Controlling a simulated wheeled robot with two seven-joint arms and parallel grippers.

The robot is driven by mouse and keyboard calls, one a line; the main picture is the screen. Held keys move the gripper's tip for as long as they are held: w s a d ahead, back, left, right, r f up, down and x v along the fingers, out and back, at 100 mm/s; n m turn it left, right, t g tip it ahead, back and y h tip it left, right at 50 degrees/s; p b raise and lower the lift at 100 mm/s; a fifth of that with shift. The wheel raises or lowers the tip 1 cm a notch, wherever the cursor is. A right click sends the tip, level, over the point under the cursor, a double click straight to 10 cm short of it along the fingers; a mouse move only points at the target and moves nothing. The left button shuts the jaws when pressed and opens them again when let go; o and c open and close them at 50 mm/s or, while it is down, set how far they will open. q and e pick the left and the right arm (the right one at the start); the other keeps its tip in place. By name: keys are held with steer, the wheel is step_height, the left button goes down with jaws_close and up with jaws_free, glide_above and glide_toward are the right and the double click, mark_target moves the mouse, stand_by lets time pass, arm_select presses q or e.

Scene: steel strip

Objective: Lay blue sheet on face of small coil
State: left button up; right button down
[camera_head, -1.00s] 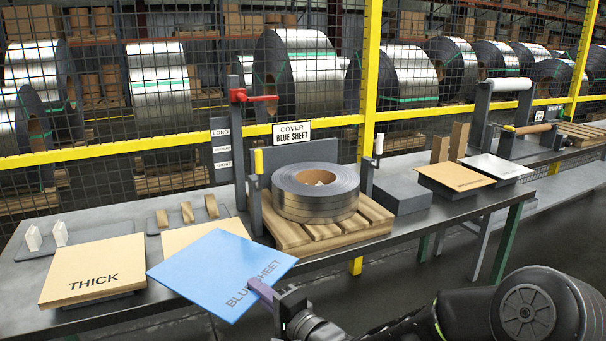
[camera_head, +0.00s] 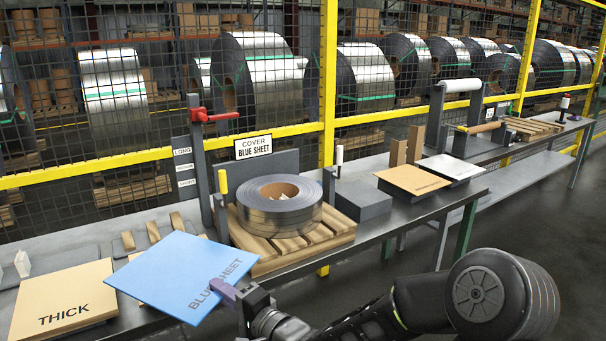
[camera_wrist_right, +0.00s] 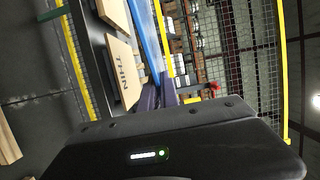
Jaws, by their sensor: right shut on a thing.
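The blue sheet (camera_head: 178,273) is a flat light-blue square marked BLUE SHEET. My right gripper (camera_head: 226,293) is shut on its near right corner and holds it roughly level, in front of the small coil and to its left. In the right wrist view the sheet (camera_wrist_right: 148,42) shows edge-on between the purple fingers (camera_wrist_right: 158,97). The small coil (camera_head: 283,218) is a grey steel ring with a brown core, lying flat on a wooden pallet (camera_head: 335,233). Its upper face is bare. My left gripper is not in view.
A THICK board (camera_head: 62,300) lies at the left of the table, beside the sheet. A sign reading COVER BLUE SHEET (camera_head: 253,146) stands behind the coil. A red-handled post (camera_head: 205,150) and a yellow-topped post (camera_head: 223,183) rise at the coil's left. A grey block (camera_head: 362,200) sits right of it.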

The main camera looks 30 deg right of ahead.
step_height(320, 180, up, 5)
steer(key=p, duration=0.3)
steer(key=shift+f, duration=0.15)
arm_select(q)
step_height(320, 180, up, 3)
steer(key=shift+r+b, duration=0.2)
steer(key=shift+b, duration=0.35)
arm_select(e)
steer(key=shift+a+f, duration=0.2)
steer(key=shift+f, duration=0.55)
steer(key=shift+d+r, duration=0.1)
steer(key=shift+r, duration=0.1)
